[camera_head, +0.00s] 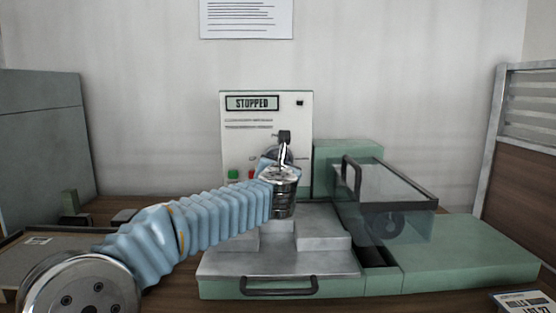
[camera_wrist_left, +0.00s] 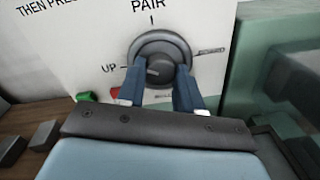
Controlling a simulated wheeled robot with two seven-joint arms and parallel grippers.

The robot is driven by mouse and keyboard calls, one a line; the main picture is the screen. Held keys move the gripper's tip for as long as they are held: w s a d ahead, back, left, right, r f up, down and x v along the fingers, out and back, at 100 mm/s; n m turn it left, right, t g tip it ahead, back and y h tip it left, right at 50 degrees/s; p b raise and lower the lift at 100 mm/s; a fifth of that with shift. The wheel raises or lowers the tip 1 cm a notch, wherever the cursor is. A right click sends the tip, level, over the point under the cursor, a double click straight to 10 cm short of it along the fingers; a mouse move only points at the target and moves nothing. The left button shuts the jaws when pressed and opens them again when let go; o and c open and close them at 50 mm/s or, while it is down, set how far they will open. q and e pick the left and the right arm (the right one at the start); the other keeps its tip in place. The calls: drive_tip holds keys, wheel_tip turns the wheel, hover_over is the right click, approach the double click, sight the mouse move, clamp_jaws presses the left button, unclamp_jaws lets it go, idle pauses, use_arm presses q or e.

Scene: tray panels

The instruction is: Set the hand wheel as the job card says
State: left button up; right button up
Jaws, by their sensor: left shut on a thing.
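A dark round knob (camera_wrist_left: 160,52) sits on the white panel under the word PAIR, with UP at its left and small lettering at its right. My left gripper (camera_wrist_left: 158,88) has its two blue-grey fingers shut on the knob, one at each side. In the head view my left gripper (camera_head: 284,150) reaches the panel (camera_head: 235,142) and hides most of the knob. A dark round wheel-like part (camera_head: 388,224) shows dimly behind the clear guard; I cannot tell if it is the hand wheel. A card (camera_head: 522,301) lies at the bottom right, cut off. My right gripper is out of view.
The display (camera_head: 252,103) reads STOPPED. A green button (camera_head: 233,174) is at the panel's lower left. The dark-framed clear guard (camera_head: 388,181) stands right of my arm. A handled metal tray front (camera_head: 279,284) is below. A sheet (camera_head: 246,18) hangs on the wall.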

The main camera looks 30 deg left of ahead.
use_arm(q)
drive_tip(key=shift+d+f+m+y+p, duration=0.15)
drive_tip(key=shift+m+p, duration=0.7)
drive_tip(key=shift+m, duration=3.5)
drive_tip(key=shift+a+r+m+y+p, duration=0.1)
drive_tip(key=shift+m+p, duration=0.8)
drive_tip(key=shift+m, duration=3.5)
drive_tip(key=shift+d+f+m+y+p, duration=0.15)
drive_tip(key=shift+m+p, duration=0.7)
drive_tip(key=shift+m, duration=3.5)
drive_tip(key=o, duration=1)
drive_tip(key=shift+a+r, duration=0.1)
drive_tip(key=shift+r, duration=0.05)
drive_tip(key=shift+o, duration=0.2)
